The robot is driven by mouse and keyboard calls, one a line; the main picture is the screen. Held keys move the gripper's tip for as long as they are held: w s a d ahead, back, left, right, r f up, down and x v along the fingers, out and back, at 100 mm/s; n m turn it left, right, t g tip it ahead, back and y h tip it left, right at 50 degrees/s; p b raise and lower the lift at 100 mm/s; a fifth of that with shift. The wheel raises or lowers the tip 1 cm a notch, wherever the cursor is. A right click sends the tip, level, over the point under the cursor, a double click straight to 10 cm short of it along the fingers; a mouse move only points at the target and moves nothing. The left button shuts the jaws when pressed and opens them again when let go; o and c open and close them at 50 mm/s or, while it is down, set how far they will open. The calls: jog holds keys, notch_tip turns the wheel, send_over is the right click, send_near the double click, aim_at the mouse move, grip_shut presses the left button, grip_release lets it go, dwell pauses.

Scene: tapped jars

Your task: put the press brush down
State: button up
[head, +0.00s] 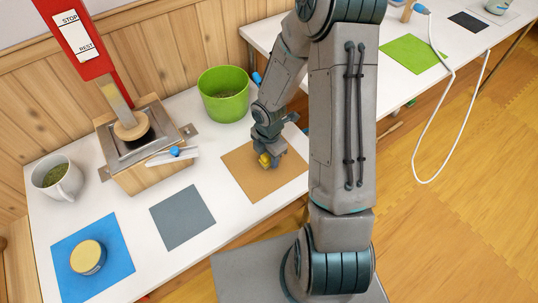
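My gripper (267,160) points down over the tan mat (287,182) on the white table. A small yellow thing shows at its fingertips; whether it is held, and what it is, I cannot tell. Nothing there is clearly a press brush. A slim tool with a blue end (178,152) lies on a white rest at the front right of the wooden box. A round wooden piece with an upright flat handle (120,101) stands in the box's metal top.
A green pot (223,94), a white mug (57,178) and a lidded jar (88,257) on a blue mat stand around. The grey mat (182,217) is bare. A white cord (450,95) hangs at right.

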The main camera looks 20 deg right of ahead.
jog(key=shift+o, duration=0.5)
jog(key=shift+f+b, duration=0.25)
jog(key=shift+b, duration=0.15)
notch_tip(320, 180, up, 14)
jog(key=p, duration=0.5)
jog(key=s+r+m+t, duration=0.2)
jog(key=s+r+m, duration=1.2)
jog(key=m, duration=0.8)
notch_tip(320, 180, up, 3)
jog(key=shift+a+r+m, duration=0.1)
jog(key=shift+a+m, duration=0.05)
jog(key=shift+m, duration=0.25)
notch_tip(320, 180, up, 9)
jog(key=p, duration=0.8)
jog(key=shift+d+r+t+p, duration=0.15)
jog(key=shift+d+t+p, duration=0.05)
jog(key=shift+t+p, duration=0.2)
